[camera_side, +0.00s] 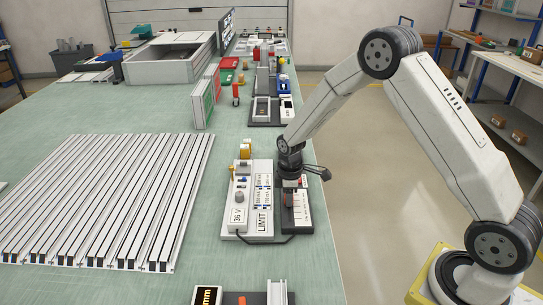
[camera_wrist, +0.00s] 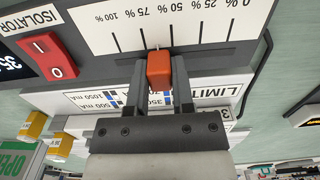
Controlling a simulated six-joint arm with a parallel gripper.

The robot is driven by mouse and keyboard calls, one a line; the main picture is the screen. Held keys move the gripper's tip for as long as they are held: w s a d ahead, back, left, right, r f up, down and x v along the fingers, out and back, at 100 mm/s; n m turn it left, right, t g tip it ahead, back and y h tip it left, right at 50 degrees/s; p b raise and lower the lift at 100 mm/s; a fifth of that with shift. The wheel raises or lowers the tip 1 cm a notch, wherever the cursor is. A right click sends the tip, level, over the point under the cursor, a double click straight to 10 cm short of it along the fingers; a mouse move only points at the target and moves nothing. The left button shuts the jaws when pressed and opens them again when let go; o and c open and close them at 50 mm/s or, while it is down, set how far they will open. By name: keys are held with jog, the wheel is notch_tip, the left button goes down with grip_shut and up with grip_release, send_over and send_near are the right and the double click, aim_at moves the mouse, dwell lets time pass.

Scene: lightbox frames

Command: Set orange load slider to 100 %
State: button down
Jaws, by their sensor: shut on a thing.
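The orange load slider knob (camera_wrist: 158,70) stands on a dark unit with a white scale plate (camera_wrist: 190,22). The printed marks run from 0 % at the right to 100 % at the left in the wrist view. The knob's pointer lies between the 50 % and 75 % marks. My gripper (camera_wrist: 158,82) has one finger on each side of the knob and is shut on it. In the side view my gripper (camera_side: 291,178) reaches down over the dark unit (camera_side: 298,226), where the knob is small and partly hidden.
A red isolator switch (camera_wrist: 48,57) sits left of the scale in the wrist view. A white LIMIT box (camera_side: 240,228) stands right beside the unit, and a black cable (camera_side: 270,239) runs in front. Silver rails (camera_side: 95,205) cover the table's left.

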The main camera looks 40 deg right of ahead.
jog(key=shift+w+d+r, duration=0.1)
jog(key=shift+w+d, duration=1.3)
jog(key=shift+w, duration=0.05)
jog(key=shift+c, duration=2.4)
grip_release()
jog(key=shift+r, duration=0.2)
notch_tip(320, 180, up, 7)
jog(key=shift+r, duration=0.15)
